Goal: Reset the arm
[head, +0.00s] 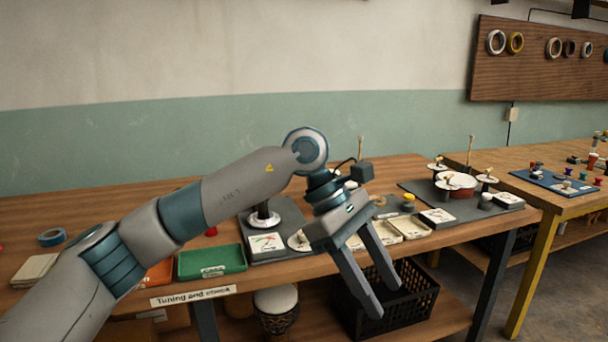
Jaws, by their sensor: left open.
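My left arm comes in from the lower left and reaches across the front of the wooden workbench. My left gripper (377,298) is open and empty. Its two fingers point down and slightly right, in front of the bench's front edge as seen here, with a black crate (418,299) behind them. Nothing is between the fingers. My right gripper does not show. The arm hides part of the bench top and some of the things on it.
On the workbench (120,195) are a green tray (211,261), a blue tape roll (52,237) and a grey mat (420,190) with small discs on stands. A second table (575,205) is at the right.

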